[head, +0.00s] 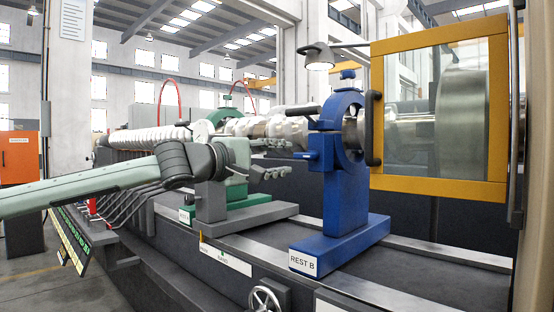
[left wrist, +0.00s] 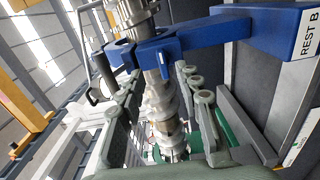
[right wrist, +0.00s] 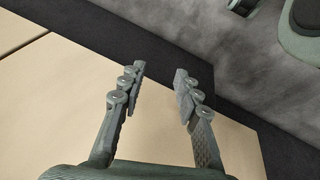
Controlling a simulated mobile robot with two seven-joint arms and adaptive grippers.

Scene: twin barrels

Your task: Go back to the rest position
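My left gripper (head: 284,158) reaches in from the left in the head view, in front of the metal shaft (head: 275,128) and left of the blue rest labelled REST B (head: 343,185). Its fingers are apart. In the left wrist view the left gripper (left wrist: 160,80) is open and the shaft (left wrist: 163,105) shows between and beyond its fingers; I cannot tell the exact gap to it. My right gripper (right wrist: 158,74) is open and empty in the right wrist view, above a beige surface (right wrist: 60,95). The right arm is not in the head view.
A green rest (head: 232,185) stands behind the left gripper. The yellow-framed door (head: 440,186) with a dark handle (head: 373,128) is at the right. A lamp (head: 318,57) hangs above. A handwheel (head: 264,299) is at the bottom. Open floor lies at the lower left.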

